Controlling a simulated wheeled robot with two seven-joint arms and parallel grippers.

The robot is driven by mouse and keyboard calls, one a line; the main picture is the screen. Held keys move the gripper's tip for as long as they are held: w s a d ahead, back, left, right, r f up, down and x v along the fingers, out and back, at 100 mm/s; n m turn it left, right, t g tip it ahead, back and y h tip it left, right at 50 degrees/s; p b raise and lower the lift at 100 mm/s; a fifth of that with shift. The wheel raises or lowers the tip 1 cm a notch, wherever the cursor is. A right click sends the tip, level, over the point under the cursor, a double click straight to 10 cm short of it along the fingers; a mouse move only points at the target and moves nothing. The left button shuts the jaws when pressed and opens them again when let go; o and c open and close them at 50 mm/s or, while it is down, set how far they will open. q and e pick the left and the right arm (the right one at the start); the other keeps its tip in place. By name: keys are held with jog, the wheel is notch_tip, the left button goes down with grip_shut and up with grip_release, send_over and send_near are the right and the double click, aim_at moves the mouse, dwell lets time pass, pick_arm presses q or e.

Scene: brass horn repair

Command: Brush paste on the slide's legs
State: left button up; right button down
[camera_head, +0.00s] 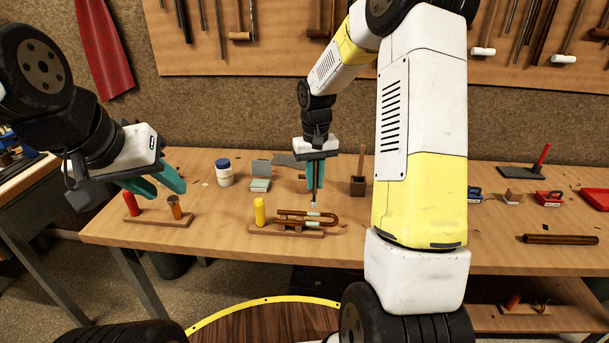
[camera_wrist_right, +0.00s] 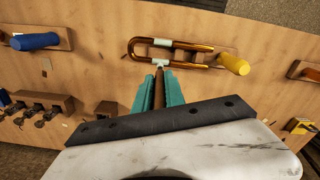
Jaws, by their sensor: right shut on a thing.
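The copper U-shaped slide (camera_head: 330,219) lies on a wooden holder (camera_head: 262,230) with a yellow peg (camera_head: 260,211). The slide's two legs also show in the right wrist view (camera_wrist_right: 200,61), with a pale patch on the far leg and a pale spot on the near leg at the brush tip. My right gripper (camera_head: 314,187) is shut on the brush (camera_wrist_right: 159,90), which points down at the slide. The tip is at the near leg; I cannot tell contact, or bristles from paste.
An open pale tin (camera_head: 260,184) and a white jar with a blue lid (camera_head: 223,173) stand behind the holder. A wooden block with an upright handle (camera_head: 357,186) stands right of the brush. A wooden stand (camera_head: 158,219) with red and orange pegs lies below my left gripper.

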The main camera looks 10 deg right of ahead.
jog(key=shift+r, duration=2.4)
